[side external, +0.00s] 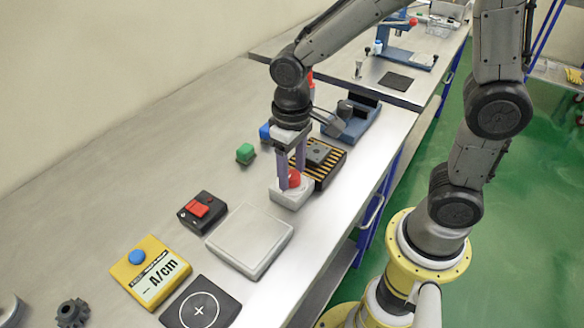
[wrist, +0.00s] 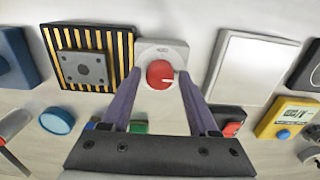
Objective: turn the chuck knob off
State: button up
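The red round knob (side external: 294,181) sits on a white box (side external: 289,197) beside a striped plate. I take it to be the chuck knob. In the wrist view the knob (wrist: 160,74) has a white mark pointing right, and its box (wrist: 177,50) is behind it. My gripper (side external: 291,177) points down at the knob, with its purple fingers apart. In the wrist view the gripper (wrist: 158,76) has a fingertip on each side of the knob, with a gap showing on the right. I cannot tell whether the left finger touches it.
The black-and-yellow striped plate (side external: 325,160) is right behind the knob box. A pale flat slab (side external: 250,238), a black box with a red switch (side external: 202,211) and a yellow meter (side external: 150,271) lie in front. Bare table lies farther left.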

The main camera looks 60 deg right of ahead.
grip_shut()
jog(key=shift+n, duration=0.4)
jog(key=n, duration=0.3)
jog(key=shift+n, duration=0.4)
jog(key=n, duration=0.4)
jog(key=shift+r, duration=0.1)
jog(key=n, duration=0.5)
jog(key=shift+n, duration=2.2)
